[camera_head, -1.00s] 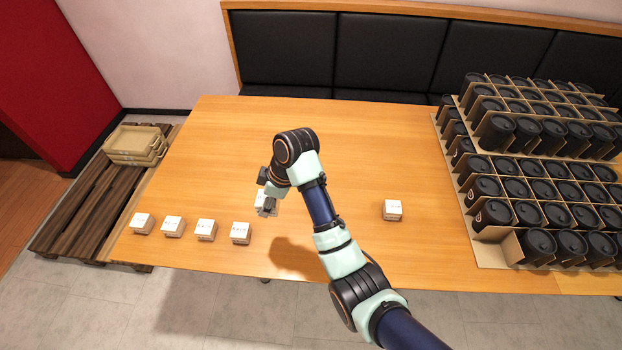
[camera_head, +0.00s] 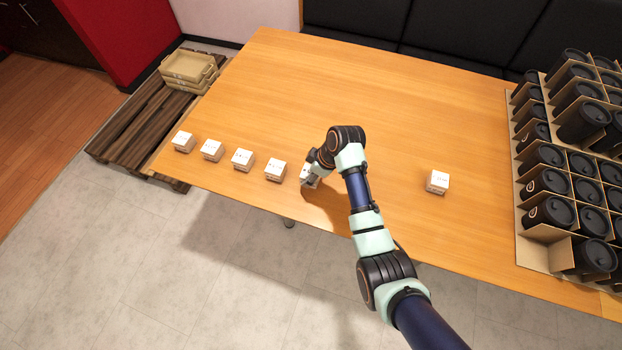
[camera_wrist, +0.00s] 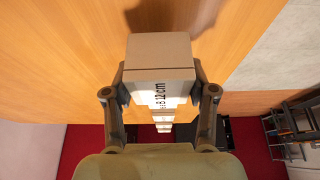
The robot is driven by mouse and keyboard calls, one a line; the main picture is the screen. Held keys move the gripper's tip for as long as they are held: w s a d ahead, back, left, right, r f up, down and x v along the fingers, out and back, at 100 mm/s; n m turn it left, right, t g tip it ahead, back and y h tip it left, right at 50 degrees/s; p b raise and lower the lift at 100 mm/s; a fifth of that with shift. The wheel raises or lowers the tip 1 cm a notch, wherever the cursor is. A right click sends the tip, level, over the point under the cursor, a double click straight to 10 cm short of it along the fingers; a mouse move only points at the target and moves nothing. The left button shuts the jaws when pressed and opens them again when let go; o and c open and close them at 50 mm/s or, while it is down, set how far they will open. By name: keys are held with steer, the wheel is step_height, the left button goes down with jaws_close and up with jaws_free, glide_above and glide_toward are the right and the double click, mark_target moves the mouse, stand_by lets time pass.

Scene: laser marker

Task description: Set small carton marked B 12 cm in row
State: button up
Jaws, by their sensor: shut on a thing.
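My gripper (camera_head: 314,172) is shut on a small white-topped carton (camera_head: 308,181), partly hidden by the gripper in the head view. In the wrist view the carton (camera_wrist: 159,50) sits upright between both fingers, and lettering ending in "12 cm" shows below its top. The held carton is at the right end of a row of similar cartons, in line with them and beside the nearest one (camera_head: 275,170). It is at or just above the table top; I cannot tell if it touches. The row runs left to a carton (camera_head: 183,142) near the table's left edge.
Another carton (camera_head: 437,182) stands alone to the right on the wooden table (camera_head: 390,110). A divided cardboard rack (camera_head: 533,250) of black cups fills the right end. Tan trays (camera_head: 188,70) lie on a pallet at left. The table's front edge is close to the row.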

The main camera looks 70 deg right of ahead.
steer(key=shift+f, duration=1.45)
steer(key=shift+b, duration=0.3)
steer(key=shift+f, duration=0.2)
steer(key=o, duration=1.2)
steer(key=p+v, duration=0.4)
steer(key=v, duration=0.8)
steer(key=shift+r, duration=0.3)
steer(key=shift+w+a, duration=0.1)
